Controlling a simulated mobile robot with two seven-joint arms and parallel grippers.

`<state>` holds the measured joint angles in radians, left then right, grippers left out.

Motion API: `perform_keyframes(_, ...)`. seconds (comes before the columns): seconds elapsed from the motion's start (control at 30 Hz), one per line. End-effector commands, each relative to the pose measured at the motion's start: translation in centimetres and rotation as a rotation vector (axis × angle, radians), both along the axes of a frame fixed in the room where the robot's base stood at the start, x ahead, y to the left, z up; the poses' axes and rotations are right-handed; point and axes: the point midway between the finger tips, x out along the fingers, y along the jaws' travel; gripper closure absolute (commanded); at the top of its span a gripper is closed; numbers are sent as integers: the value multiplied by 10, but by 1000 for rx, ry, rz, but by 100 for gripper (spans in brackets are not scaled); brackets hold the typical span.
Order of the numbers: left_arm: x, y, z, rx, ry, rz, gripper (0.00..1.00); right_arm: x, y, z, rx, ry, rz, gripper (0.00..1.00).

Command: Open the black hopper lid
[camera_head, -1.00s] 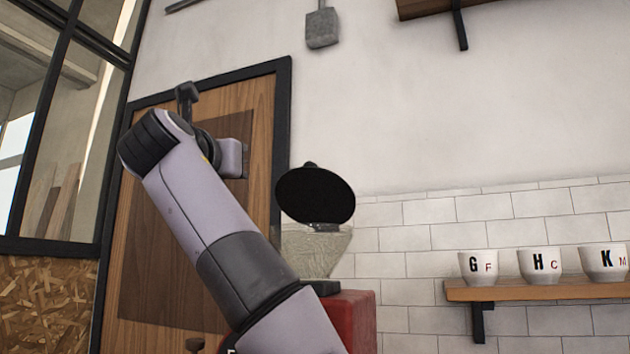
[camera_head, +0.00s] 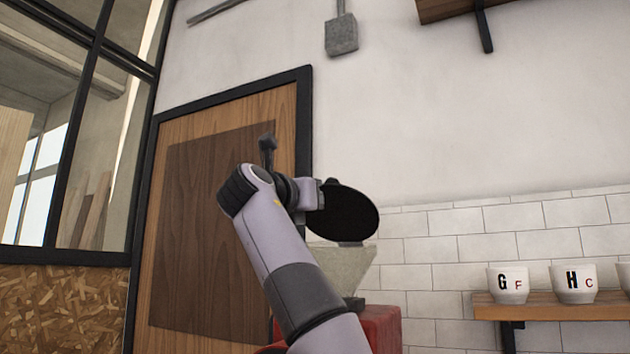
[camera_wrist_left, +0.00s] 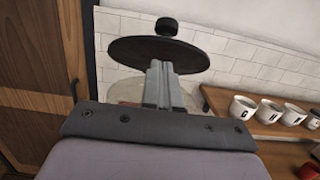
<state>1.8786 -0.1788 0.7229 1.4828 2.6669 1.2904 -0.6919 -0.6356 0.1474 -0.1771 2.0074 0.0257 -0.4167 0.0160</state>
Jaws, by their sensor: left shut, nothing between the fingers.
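The black hopper lid (camera_head: 348,216) is a round disc, tilted up with its flat face toward me, above the clear, funnel-shaped hopper (camera_head: 342,266). In the wrist view the lid (camera_wrist_left: 190,57) shows its black knob (camera_wrist_left: 167,27) on the far side. My left gripper (camera_wrist_left: 160,66) is shut and empty, with its fingertips at the lid's near face; I cannot tell if they touch it. In the head view my left gripper's body is at the lid's left edge and the fingertips are hard to make out. My right gripper is not in view.
The hopper stands on a red machine (camera_head: 382,328). A wooden shelf (camera_head: 560,309) with lettered white cups (camera_head: 508,284) is on the tiled wall to the right. A wooden door (camera_head: 215,240) in a black frame is behind my arm.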

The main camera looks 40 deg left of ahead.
Motion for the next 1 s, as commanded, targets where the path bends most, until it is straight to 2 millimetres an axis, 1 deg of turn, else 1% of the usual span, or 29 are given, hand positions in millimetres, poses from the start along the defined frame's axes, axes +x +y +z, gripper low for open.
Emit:
perform_keyframes(0.03, 4, 1, 8, 0, 1, 0, 100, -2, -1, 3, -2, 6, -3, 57)
perform_keyframes(0.2, 10, 3, 16, -1, 0, 0, 100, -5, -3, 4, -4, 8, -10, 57)
perform_keyframes(0.4, 11, 4, 17, -1, 0, 1, 100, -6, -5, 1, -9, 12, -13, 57)
perform_keyframes(0.67, 11, 4, 18, -1, 2, 0, 100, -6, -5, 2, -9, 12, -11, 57)
perform_keyframes(0.83, 14, 4, 26, -8, 27, 0, 100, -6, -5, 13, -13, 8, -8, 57)
perform_keyframes(1.0, 23, 4, 41, -26, 89, -1, 100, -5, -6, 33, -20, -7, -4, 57)
